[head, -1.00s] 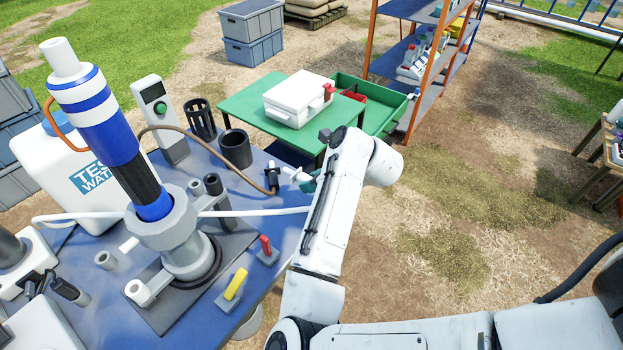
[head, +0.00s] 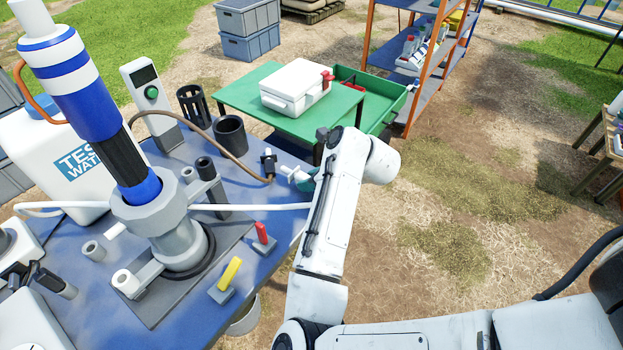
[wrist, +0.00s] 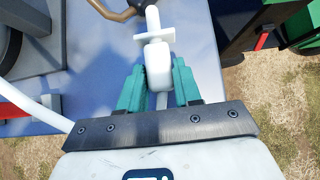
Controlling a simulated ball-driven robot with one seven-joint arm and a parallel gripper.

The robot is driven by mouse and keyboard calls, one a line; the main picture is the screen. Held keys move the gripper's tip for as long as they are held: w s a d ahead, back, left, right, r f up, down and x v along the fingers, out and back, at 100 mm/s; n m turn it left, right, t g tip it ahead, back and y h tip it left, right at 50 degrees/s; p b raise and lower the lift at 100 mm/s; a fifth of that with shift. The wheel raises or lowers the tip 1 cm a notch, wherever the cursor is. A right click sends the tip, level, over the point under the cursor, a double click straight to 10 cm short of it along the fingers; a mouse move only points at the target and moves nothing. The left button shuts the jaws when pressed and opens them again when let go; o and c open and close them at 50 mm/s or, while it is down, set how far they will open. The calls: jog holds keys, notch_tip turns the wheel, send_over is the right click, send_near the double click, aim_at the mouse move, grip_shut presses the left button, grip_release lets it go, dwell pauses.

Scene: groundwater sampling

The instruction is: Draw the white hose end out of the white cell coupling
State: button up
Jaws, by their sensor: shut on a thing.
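My gripper (wrist: 160,85) has teal fingers shut on the white hose end (wrist: 157,66), a rounded white block with a cross flange and thin spigot pointing away from me. In the head view the white hose end (head: 299,175) shows as a small white cross beside my arm, which mostly hides the gripper. The white hose (head: 262,207) runs left from there behind the grey wellhead clamp. I cannot make out the white cell coupling for certain; the spigot is not clearly inside anything.
A black fitting (head: 268,164) on a brown hose stands just left of the hose end. The blue table (head: 215,262) holds the grey clamp (head: 155,215), a red lever (head: 262,235) and a yellow lever (head: 229,274). A green table (head: 235,98) stands behind. Open ground lies right.

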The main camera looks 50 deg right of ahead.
jog(key=shift+f+b, duration=0.6)
jog(key=shift+f, duration=0.35)
jog(key=shift+s+f, duration=0.2)
jog(key=shift+f, duration=0.25)
jog(key=o, duration=1)
jog(key=shift+d+f, duration=0.1)
jog(key=shift+s, duration=0.15)
jog(key=v, duration=1.1)
jog(key=shift+w+r, duration=0.25)
jog(key=shift+r, duration=0.25)
jog(key=shift+d, duration=0.1)
